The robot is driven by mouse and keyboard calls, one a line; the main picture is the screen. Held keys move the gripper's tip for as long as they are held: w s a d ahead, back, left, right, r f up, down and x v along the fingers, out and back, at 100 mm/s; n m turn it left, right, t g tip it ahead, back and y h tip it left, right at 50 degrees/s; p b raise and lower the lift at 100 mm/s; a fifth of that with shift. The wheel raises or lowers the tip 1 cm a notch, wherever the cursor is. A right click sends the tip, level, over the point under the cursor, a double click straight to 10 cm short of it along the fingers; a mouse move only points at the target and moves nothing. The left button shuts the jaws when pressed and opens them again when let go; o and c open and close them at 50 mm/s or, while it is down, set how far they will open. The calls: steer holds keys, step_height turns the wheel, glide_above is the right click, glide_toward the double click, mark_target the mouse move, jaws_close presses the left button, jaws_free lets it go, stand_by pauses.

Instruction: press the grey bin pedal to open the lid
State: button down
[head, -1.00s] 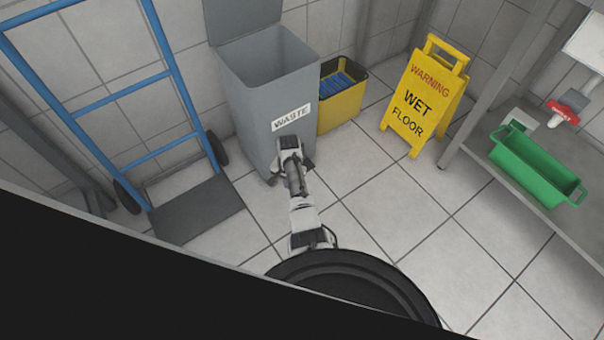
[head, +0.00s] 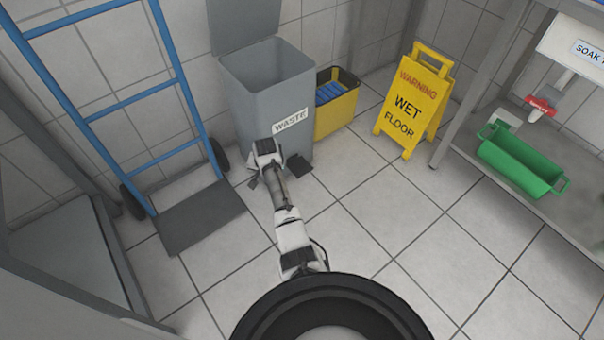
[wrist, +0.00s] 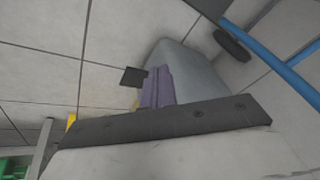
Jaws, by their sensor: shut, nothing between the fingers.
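The grey bin (head: 255,115) with the WASTE label stands against the wall in the head view. Its lid (head: 243,22) is up and the top is open. The dark pedal (head: 299,167) sticks out low at the bin's front, right of my gripper (head: 266,163). In the wrist view the pedal (wrist: 133,77) lies beside the purple fingers of my gripper (wrist: 158,88), with the bin (wrist: 195,75) beyond. The fingers are together and empty. They look apart from the pedal, but their height over it is hard to tell.
A blue hand truck (head: 130,110) stands left of the bin. A yellow bucket (head: 336,115) is right of it, then a yellow wet-floor sign (head: 408,105). A shelf at right holds a green tub (head: 520,160). The tiled floor in front is clear.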

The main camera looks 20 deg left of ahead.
steer(key=shift+a+r+t, duration=0.3)
steer(key=shift+a+r, duration=0.35)
steer(key=shift+r, duration=0.25)
stand_by(0.4)
